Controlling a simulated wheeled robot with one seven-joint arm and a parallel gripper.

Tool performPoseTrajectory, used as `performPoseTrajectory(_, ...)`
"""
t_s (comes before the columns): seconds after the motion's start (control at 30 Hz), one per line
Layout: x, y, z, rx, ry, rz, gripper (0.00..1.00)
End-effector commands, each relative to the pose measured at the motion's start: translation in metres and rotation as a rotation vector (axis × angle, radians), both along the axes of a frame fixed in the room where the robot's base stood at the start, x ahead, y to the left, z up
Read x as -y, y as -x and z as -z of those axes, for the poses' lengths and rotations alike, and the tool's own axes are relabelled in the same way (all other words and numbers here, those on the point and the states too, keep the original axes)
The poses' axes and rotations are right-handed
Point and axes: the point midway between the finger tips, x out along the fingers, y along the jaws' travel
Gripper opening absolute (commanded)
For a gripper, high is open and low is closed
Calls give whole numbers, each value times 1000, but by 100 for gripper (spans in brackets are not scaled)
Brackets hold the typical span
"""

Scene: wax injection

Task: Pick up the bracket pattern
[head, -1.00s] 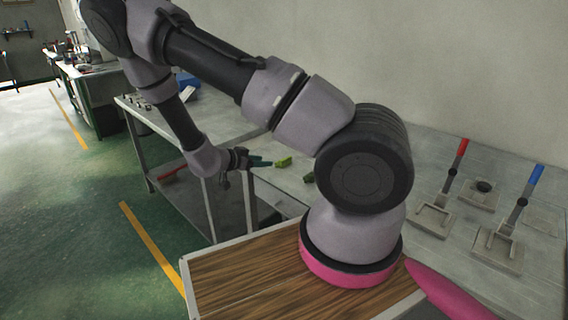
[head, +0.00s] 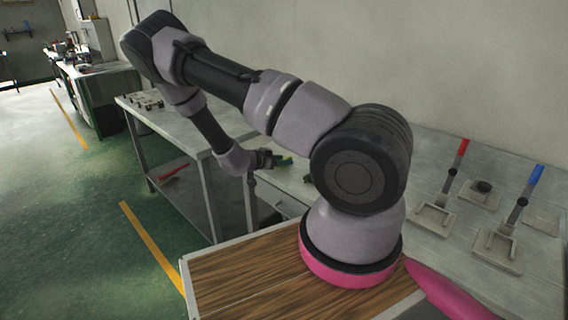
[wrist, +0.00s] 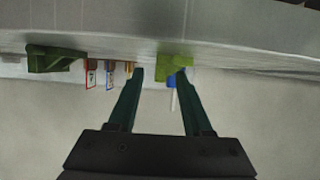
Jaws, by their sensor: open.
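Two green wax pieces show in the wrist view, where the scene appears upside down. A lighter green, stepped piece (wrist: 174,66) lies ahead of my gripper (wrist: 160,74), near the right fingertip and partly in line with the gap. A darker green piece (wrist: 55,61) lies well to the left. I cannot tell for sure which is the bracket pattern. In the head view my gripper (head: 281,161) is low over the bench beside the lighter piece, which it mostly hides. The darker piece (head: 308,179) shows beside my arm. The teal fingers are apart with nothing held.
The grey bench (head: 290,185) runs along the wall. Presses with a red handle (head: 463,147) and a blue handle (head: 536,175) stand at the right. A metal table (head: 185,128) stands to the left, with a red item (head: 173,173) on its lower shelf.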

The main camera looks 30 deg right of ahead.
Motion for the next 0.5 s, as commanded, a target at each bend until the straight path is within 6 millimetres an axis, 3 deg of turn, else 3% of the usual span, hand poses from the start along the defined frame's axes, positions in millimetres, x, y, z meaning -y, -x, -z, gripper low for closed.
performPoseTrajectory(0.17, 0, 0, 0, 0, 0, -1, 50)
performPoseTrajectory(0.2, 0, 0, 0, 0, 0, 0, 46)
performPoseTrajectory(0.3, 0, 0, 0, 0, 0, 0, 8)
performPoseTrajectory(0.33, 0, 0, 0, 0, 0, 0, 0)
performPoseTrajectory(0.5, 0, 0, 0, 0, -1, 0, 0)
